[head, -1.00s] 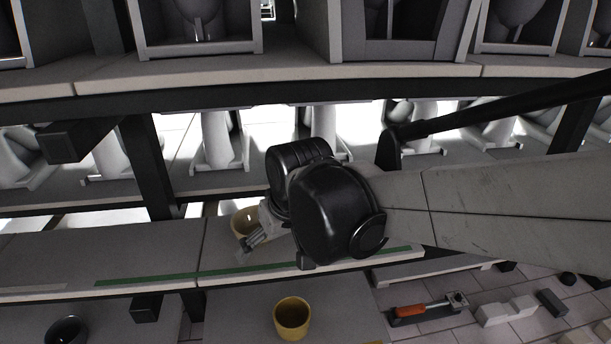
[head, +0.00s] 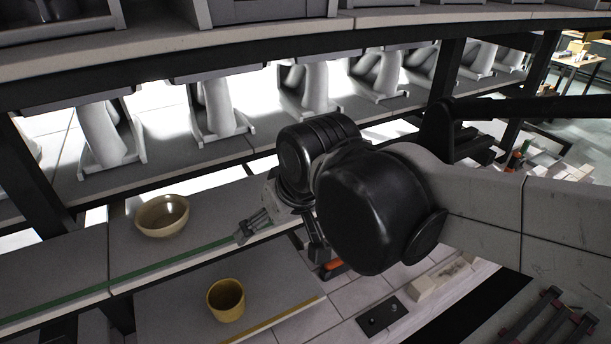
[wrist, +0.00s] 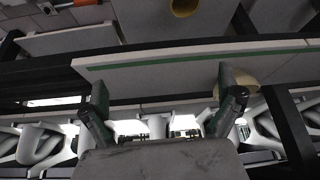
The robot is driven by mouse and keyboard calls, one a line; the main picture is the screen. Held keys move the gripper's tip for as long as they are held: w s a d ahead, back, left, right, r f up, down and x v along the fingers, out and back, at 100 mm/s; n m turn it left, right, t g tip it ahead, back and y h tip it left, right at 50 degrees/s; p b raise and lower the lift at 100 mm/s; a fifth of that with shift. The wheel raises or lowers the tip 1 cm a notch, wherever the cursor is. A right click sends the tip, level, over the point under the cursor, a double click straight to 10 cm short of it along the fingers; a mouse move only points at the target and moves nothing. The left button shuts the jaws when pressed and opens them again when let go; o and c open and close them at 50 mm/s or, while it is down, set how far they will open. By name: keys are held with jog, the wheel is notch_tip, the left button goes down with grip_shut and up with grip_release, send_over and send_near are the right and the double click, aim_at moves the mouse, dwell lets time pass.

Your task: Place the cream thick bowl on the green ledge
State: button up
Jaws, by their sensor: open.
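The cream thick bowl (head: 162,218) stands upright on the pale shelf behind the green ledge strip (head: 150,268). The green strip (wrist: 130,64) also runs along the shelf edge in the wrist view. My gripper (head: 243,231) is open and empty, to the right of the bowl and apart from it in the head view. In the wrist view my gripper's (wrist: 162,100) two fingers are spread wide. There the bowl (wrist: 243,86) shows partly hidden behind the right finger.
A yellow pot (head: 226,301) stands on a lower board in front; it shows at the top of the wrist view (wrist: 184,6). Several grey molds (head: 215,108) line the shelf behind. Dark posts (head: 42,180) hold the shelves. The shelf between bowl and gripper is clear.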

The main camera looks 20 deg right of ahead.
jog(key=s+d+m+t+h, duration=0.1)
jog(key=s+d+m, duration=0.2)
jog(key=d, duration=0.9)
jog(key=s+f, duration=0.1)
jog(key=s, duration=0.2)
jog(key=shift+m+h, duration=0.3)
jog(key=shift+h, duration=0.1)
notch_tip(320, 180, down, 8)
jog(key=b, duration=0.7)
jog(key=shift+r, duration=0.25)
